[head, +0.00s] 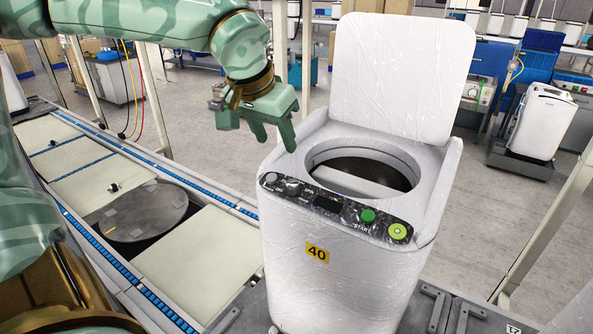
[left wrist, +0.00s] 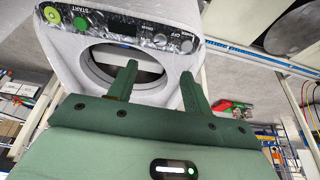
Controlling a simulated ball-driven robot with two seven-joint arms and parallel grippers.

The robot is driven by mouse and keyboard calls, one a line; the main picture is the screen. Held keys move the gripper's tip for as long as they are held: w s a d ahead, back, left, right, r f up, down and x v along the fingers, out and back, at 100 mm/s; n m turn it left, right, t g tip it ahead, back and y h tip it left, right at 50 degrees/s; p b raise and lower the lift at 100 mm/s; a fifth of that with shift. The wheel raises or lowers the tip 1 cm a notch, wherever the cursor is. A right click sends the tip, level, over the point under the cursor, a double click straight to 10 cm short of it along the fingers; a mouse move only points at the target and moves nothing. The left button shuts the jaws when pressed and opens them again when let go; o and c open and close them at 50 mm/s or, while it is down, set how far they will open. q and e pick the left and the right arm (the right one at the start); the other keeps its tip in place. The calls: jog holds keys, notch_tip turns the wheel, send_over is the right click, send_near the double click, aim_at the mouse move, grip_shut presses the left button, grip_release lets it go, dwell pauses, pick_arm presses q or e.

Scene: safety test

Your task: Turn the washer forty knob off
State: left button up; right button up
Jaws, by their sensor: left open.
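The washer (head: 345,265) is white and wrapped in clear film, with a yellow label reading 40 and its lid (head: 400,75) up. Its dark control panel (head: 330,203) runs along the front top edge. My right gripper is out of view.
A conveyor (head: 200,250) with blue roller edges runs along the washer's left. The open drum (head: 370,170) lies behind the panel. Another white washer (head: 541,125) stands at the far right.

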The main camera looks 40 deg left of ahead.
pick_arm(q)
send_near(292, 183)
jog(key=x, duration=0.8)
jog(key=shift+a+f, duration=0.1)
jog(key=shift+f, duration=0.2)
jog(key=shift+w+f, duration=0.25)
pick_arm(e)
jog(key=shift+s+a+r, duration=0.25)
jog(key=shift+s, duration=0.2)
pick_arm(q)
jog(key=c, duration=1)
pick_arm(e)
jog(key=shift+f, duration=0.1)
